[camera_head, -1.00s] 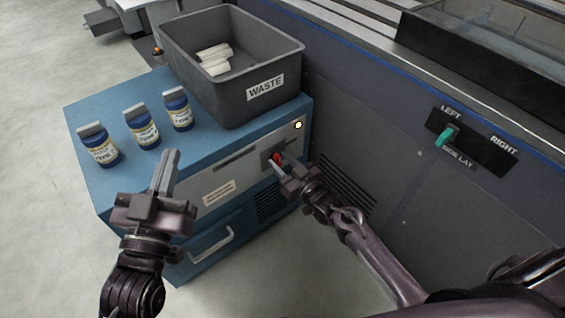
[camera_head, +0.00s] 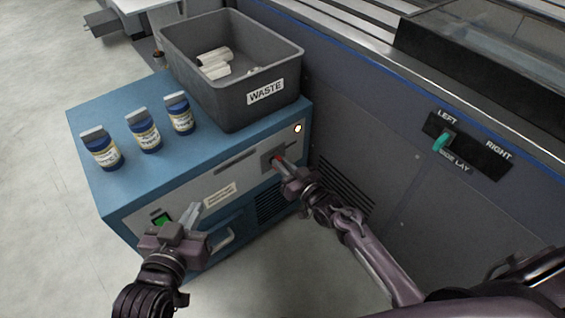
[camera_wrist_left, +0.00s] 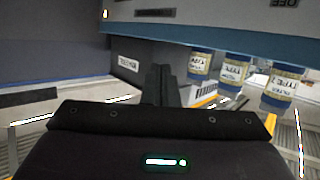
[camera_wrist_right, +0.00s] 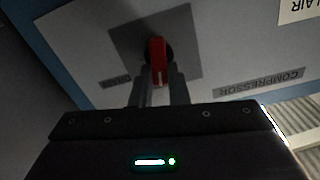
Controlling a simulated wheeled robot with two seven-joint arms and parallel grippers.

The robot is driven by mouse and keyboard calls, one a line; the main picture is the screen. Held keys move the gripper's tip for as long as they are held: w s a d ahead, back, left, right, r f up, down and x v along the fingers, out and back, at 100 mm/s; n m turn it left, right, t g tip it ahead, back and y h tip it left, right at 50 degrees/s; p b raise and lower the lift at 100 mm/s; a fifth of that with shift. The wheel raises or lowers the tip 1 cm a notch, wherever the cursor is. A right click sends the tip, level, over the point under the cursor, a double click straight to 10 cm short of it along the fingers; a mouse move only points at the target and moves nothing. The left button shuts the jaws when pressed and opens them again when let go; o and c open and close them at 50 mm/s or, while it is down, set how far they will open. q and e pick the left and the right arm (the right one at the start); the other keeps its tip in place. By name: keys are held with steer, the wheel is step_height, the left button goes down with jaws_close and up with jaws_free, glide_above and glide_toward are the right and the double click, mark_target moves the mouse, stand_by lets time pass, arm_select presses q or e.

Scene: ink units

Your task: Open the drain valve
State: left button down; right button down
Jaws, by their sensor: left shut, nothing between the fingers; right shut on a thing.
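The drain valve's red handle (camera_wrist_right: 158,58) sits on a dark square plate (camera_wrist_right: 183,25) on the front of the blue and grey compressor cabinet (camera_head: 135,195). In the head view the handle (camera_head: 277,158) is a small red spot, mostly hidden by my right gripper (camera_head: 282,166). In the right wrist view my right gripper (camera_wrist_right: 158,88) has its fingers on either side of the handle, shut on it. My left gripper (camera_head: 194,212) is shut and empty, in front of the cabinet's lower left front.
A grey waste bin (camera_head: 225,102) with white rolls and several blue bottles (camera_head: 143,133) stand on the cabinet. A green switch (camera_head: 162,218) and a drawer-like handle (camera_head: 222,240) are near my left gripper. A machine panel with a teal lever (camera_head: 441,142) is at right.

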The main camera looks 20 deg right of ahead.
steer(key=shift+m+p, duration=0.4)
steer(key=shift+m, duration=0.5)
arm_select(q)
steer(key=s+a+f+g+y+p, duration=0.2)
steer(key=s+a+f+g, duration=0.1)
steer(key=s+f+g, duration=0.2)
steer(key=s+a+f+g+y+p, duration=0.2)
steer(key=s+a+f+g, duration=0.1)
steer(key=s+f+g, duration=0.2)
step_height(320, 180, down, 2)
steer(key=shift+s+a+f+y, duration=0.1)
steer(key=shift+s+a+y, duration=0.2)
steer(key=shift+s, duration=0.6)
arm_select(e)
steer(key=m, duration=0.9)
steer(key=d+f+m, duration=0.1)
steer(key=m, duration=0.3)
steer(key=shift+w+f+m, duration=0.1)
steer(key=shift+w+m, duration=0.05)
steer(key=shift+m, duration=0.15)
arm_select(q)
steer(key=shift+n, duration=0.3)
arm_select(e)
steer(key=c, duration=1.4)
jaws_free()
arm_select(q)
steer(key=shift+p, duration=0.3)
